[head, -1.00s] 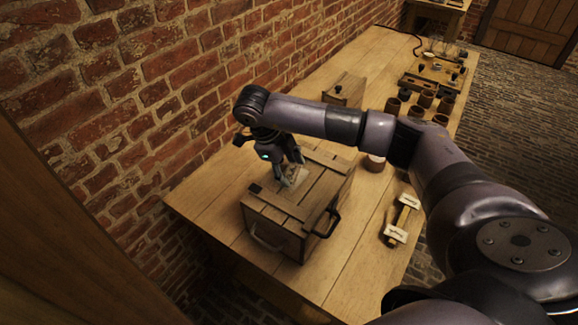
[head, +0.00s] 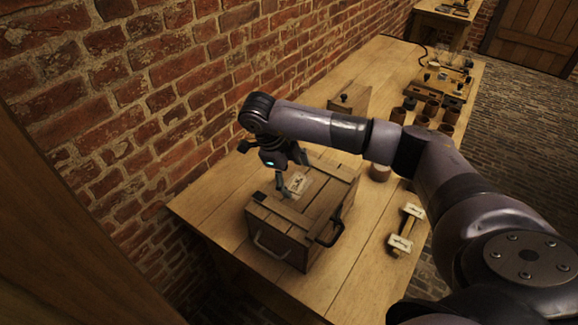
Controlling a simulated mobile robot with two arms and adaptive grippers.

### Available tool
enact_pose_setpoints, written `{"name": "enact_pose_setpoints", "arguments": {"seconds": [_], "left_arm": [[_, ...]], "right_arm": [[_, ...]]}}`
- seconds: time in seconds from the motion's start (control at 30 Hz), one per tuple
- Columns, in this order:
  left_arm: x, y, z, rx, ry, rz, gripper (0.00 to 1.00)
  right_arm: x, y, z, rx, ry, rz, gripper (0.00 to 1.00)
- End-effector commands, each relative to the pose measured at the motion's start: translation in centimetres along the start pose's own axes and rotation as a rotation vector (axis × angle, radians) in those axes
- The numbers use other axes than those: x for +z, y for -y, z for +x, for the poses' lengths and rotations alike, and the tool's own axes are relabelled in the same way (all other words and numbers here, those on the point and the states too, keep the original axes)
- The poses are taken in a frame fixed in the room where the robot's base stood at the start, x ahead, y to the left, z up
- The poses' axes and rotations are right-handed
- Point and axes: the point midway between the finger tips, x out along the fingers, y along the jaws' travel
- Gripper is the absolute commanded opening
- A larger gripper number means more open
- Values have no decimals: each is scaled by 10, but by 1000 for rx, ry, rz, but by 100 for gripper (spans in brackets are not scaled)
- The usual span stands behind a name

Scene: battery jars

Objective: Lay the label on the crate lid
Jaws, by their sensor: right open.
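A wooden crate (head: 280,246) with dark metal handles stands on the near end of the table. Its planked lid (head: 328,192) faces up. A small pale label (head: 299,183) with a dark mark lies on the lid, towards its left half. My right gripper (head: 292,177) reaches down over the lid from the back left. Its fingers are apart, with one tip close to the label's left edge; I cannot tell whether it touches. Nothing shows held between the fingers. My left gripper is out of view.
A wooden tool with pale ends (head: 400,244) lies right of the crate. Several brown jars (head: 422,122) and a wooden tray with fittings stand farther back. A smaller wooden box (head: 352,98) is near the brick wall. The table (head: 215,208) left of the crate is bare.

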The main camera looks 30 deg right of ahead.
Motion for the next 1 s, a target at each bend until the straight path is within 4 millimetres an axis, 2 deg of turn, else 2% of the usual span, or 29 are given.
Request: {"name": "enact_pose_setpoints", "arguments": {"seconds": [0.17,0.3,0.53,0.73,1.0], "left_arm": [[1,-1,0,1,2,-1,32],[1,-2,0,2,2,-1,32],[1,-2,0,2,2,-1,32],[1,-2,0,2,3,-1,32],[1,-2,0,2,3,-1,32]], "right_arm": [[1,0,-30,-2,6,-1,74],[1,1,-64,-5,7,0,74],[1,1,-97,-3,5,0,74],[0,0,-113,-1,2,-1,74],[0,0,-116,1,0,-1,74]]}}
